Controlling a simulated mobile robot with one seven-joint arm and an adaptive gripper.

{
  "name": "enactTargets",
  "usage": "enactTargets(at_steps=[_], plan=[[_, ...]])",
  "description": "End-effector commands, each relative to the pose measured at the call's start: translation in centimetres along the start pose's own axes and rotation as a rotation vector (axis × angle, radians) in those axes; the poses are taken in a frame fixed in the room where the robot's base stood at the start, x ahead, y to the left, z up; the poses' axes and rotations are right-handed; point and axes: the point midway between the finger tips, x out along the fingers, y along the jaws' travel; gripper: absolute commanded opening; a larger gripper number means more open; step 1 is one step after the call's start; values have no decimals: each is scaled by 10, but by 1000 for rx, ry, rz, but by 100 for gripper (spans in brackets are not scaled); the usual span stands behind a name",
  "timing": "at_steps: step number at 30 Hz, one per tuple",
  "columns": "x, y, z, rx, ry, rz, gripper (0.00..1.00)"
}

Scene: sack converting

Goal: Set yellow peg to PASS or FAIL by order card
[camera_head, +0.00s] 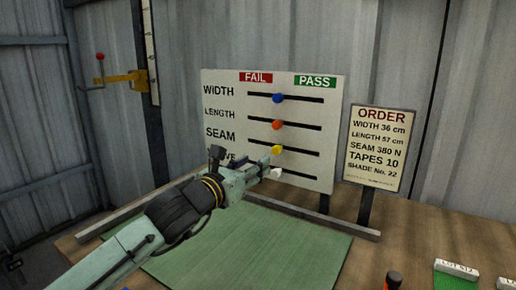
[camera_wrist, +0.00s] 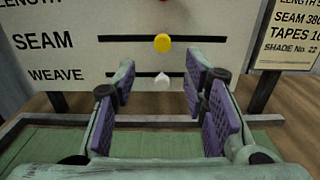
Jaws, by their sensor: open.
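The yellow peg (camera_head: 277,150) sits on the SEAM slot of the white board (camera_head: 225,82), near the slot's middle, between the FAIL (camera_head: 256,77) and PASS (camera_head: 315,81) headings. It also shows in the wrist view (camera_wrist: 162,43). My gripper (camera_head: 258,172) is open and empty in front of the board. In the wrist view its purple-padded fingers (camera_wrist: 160,88) stand apart, below the yellow peg and to either side of the white peg (camera_wrist: 162,84) of the WEAVE row. The order card (camera_head: 380,148) reads WIDTH 36 cm, LENGTH 57 cm, SEAM 380 N, TAPES 10, SHADE No. 22.
A blue peg (camera_head: 278,98) and an orange peg (camera_head: 277,125) sit on the WIDTH and LENGTH slots. A green mat (camera_head: 270,245) lies clear before the board. A dark, orange-topped object (camera_head: 393,281) and a labelled green block (camera_head: 456,273) stand at front right.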

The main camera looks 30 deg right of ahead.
Motion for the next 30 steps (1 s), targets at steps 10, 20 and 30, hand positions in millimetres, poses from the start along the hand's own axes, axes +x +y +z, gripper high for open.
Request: enactTargets(at_steps=[10, 20, 30], plan=[[60, -1, 4, -5, -2, -3, 40], [100, -1, 2, -4, -3, -1, 40], [103, -1, 1, -3, -4, 0, 40]])
